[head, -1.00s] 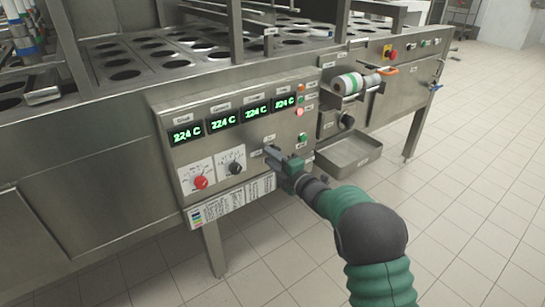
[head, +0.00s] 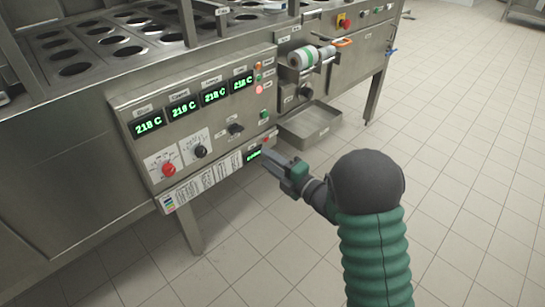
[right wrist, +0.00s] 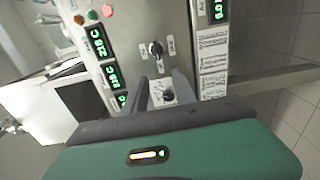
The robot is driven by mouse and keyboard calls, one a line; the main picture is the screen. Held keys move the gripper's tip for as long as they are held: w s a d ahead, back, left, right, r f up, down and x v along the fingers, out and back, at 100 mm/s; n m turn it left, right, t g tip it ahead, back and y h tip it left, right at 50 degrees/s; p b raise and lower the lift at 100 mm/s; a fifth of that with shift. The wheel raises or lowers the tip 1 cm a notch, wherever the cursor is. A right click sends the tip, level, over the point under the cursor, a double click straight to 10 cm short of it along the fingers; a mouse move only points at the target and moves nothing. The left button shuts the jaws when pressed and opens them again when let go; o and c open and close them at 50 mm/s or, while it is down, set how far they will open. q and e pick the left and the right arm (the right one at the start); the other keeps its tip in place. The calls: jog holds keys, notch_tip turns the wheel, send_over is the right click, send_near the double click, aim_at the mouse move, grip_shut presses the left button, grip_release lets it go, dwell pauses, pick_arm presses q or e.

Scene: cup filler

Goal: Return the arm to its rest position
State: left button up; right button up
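My right gripper (head: 268,156) is in front of the lower right corner of the steel control panel (head: 130,104), near a small green display (head: 254,155). I cannot tell the exact distance from the fingertips to the panel. My left gripper is not in view.
The panel carries several green "218 C" displays (head: 148,123), a red knob (head: 168,169) and black knobs (head: 200,151). A steel tray (head: 312,125) juts out right of the panel, below a film roll (head: 304,57). The tiled floor (head: 460,170) at right is clear.

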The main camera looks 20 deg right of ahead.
jog(key=shift+v, duration=0.85)
